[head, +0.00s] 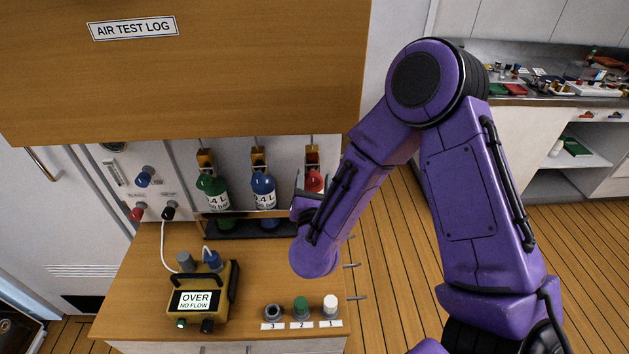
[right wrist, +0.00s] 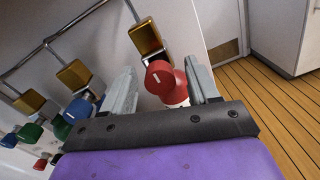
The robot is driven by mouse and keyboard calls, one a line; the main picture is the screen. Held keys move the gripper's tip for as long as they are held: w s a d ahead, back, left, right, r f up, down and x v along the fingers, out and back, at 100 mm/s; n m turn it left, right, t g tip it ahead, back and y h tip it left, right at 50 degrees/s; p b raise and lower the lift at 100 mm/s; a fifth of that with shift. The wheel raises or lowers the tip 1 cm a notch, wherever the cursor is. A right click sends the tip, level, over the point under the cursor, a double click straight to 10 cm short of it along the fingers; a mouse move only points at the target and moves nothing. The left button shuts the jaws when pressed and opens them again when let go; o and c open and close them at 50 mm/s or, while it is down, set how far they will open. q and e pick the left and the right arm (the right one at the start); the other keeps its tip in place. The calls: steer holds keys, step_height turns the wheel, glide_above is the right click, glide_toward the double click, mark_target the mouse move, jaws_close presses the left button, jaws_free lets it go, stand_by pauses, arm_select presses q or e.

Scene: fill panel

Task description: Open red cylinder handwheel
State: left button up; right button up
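The red cylinder (head: 314,182) stands at the right end of the row on the panel, mostly hidden behind my right gripper and arm. Its red handwheel (right wrist: 159,77) shows in the right wrist view, below a brass block. My right gripper (head: 311,190) is at the red cylinder; in the right wrist view its two grey fingers (right wrist: 166,88) are apart, one on each side of the handwheel. I see a gap on the left finger's side; contact cannot be told. My left gripper is not in view.
A green cylinder (head: 214,192) and a blue cylinder (head: 263,190) stand left of the red one. A yellow meter (head: 202,296) reading "OVER NO FLOW" and several capped fittings sit on the wooden counter (head: 256,289). A wooden board (head: 190,80) overhangs the panel.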

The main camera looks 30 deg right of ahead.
steer(key=shift+w, duration=0.1)
steer(key=c, duration=0.9)
steer(key=shift+c, duration=0.2)
